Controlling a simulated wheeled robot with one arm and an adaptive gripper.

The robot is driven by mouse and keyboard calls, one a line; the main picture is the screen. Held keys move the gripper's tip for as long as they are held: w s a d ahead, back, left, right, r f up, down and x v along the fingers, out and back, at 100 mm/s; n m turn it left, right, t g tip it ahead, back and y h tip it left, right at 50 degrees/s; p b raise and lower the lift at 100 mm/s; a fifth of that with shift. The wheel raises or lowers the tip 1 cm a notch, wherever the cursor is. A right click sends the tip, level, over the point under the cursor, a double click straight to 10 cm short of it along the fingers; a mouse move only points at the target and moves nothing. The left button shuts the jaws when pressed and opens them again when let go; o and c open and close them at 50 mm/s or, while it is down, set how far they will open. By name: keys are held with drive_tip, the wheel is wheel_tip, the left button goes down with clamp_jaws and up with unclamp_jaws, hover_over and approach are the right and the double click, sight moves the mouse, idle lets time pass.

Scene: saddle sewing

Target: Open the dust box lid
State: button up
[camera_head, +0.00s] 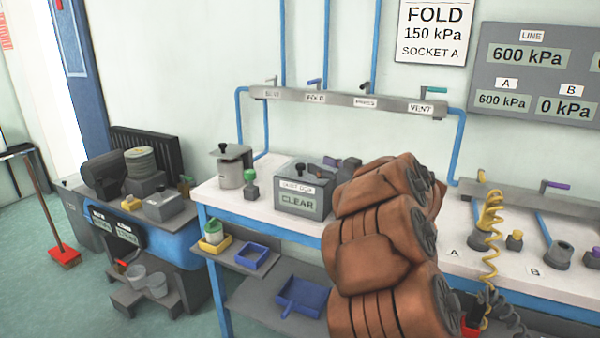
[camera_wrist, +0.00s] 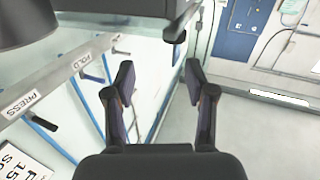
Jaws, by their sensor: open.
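The dust box (camera_head: 303,202) is a grey box on the white bench in the head view, with a "CLEAR" label on its front. Its lid (camera_head: 296,181) carries a "DUST BOX" label and a small dark knob, and looks shut. My brown-covered arm stands just right of the box and hides the bench behind it. My gripper (camera_wrist: 157,88) shows in the wrist view with its two dark fingers spread apart and nothing between them. I cannot make out the dust box in the wrist view.
A valve rail (camera_head: 350,102) with labelled levers runs along the wall above the box. A lidded grey pot (camera_head: 231,172) and a green-topped piece (camera_head: 251,186) stand left of it. A yellow coiled hose (camera_head: 491,240) hangs at the right.

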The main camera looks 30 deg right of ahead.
sight(304, 166)
drive_tip(key=shift+s+a+f+y, duration=0.3)
drive_tip(key=shift+a+f+y, duration=0.2)
drive_tip(key=shift+f+y, duration=0.3)
drive_tip(key=x, duration=0.7)
drive_tip(key=shift+w+a, duration=0.1)
drive_tip(key=shift+w, duration=0.2)
clamp_jaws()
